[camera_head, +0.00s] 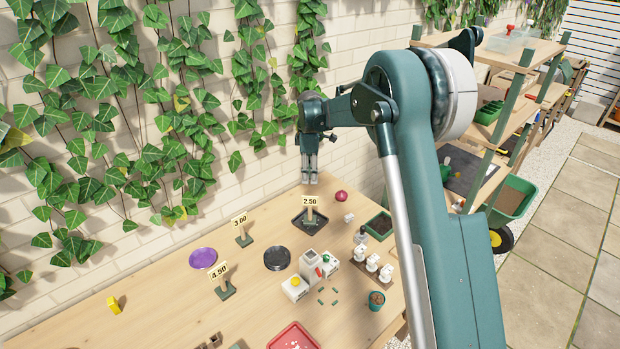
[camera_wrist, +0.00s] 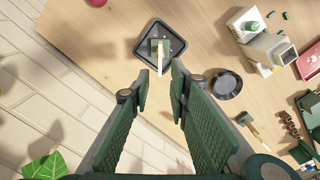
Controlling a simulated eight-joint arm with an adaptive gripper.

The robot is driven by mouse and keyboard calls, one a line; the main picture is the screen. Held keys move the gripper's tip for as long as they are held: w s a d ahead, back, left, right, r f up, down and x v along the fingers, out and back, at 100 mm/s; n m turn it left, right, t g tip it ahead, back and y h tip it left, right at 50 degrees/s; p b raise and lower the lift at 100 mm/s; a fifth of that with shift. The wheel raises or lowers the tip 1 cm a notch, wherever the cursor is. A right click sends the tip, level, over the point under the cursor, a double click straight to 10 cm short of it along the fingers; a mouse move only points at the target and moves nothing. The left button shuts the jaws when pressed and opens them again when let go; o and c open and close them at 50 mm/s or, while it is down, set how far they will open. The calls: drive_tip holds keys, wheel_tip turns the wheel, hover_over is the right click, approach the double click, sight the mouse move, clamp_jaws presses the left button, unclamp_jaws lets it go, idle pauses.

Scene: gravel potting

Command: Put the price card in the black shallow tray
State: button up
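The price card marked 2.50 (camera_head: 310,201) stands upright on its green base inside the black shallow tray (camera_head: 297,226). In the wrist view the tray (camera_wrist: 140,48) is a dark square, with the card (camera_wrist: 161,58) and its base inside the rim. My gripper (camera_head: 309,180) hangs above and behind the tray, fingers pointing down. In the wrist view my gripper (camera_wrist: 161,90) has its fingers apart with nothing between them, clear of the card. Two other price cards, 3.00 (camera_head: 239,221) and 4.50 (camera_head: 219,272), stand on the table to the left.
A round black dish (camera_head: 277,259) and a purple dish (camera_head: 203,258) lie left of the tray. White containers (camera_head: 295,287), a teal pot (camera_head: 376,301) and a red tray (camera_head: 292,338) are nearer. The ivy-covered wall is close behind.

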drive_tip(key=shift+r, duration=0.1)
idle(0.7)
drive_tip(key=s+d+r+m+t, duration=0.2)
drive_tip(key=s+d+r+m, duration=0.2)
drive_tip(key=s+d+r, duration=0.65)
drive_tip(key=s+d+r+m+t, duration=0.1)
drive_tip(key=s+d+r+m, duration=0.5)
drive_tip(key=s+r, duration=0.6)
drive_tip(key=s+d+f+m+t, duration=0.1)
drive_tip(key=s+d, duration=0.3)
drive_tip(key=s, duration=0.6)
drive_tip(key=s+d+f+m+t, duration=0.1)
drive_tip(key=s+d+f+m, duration=0.2)
drive_tip(key=s, duration=0.8)
drive_tip(key=s+d+f+m+t, duration=0.1)
drive_tip(key=s+d+m, duration=0.3)
drive_tip(key=s, duration=0.6)
drive_tip(key=shift+s+d+f+t, duration=0.3)
drive_tip(key=shift+d+f+t, duration=0.1)
drive_tip(key=shift+d+t, duration=0.2)
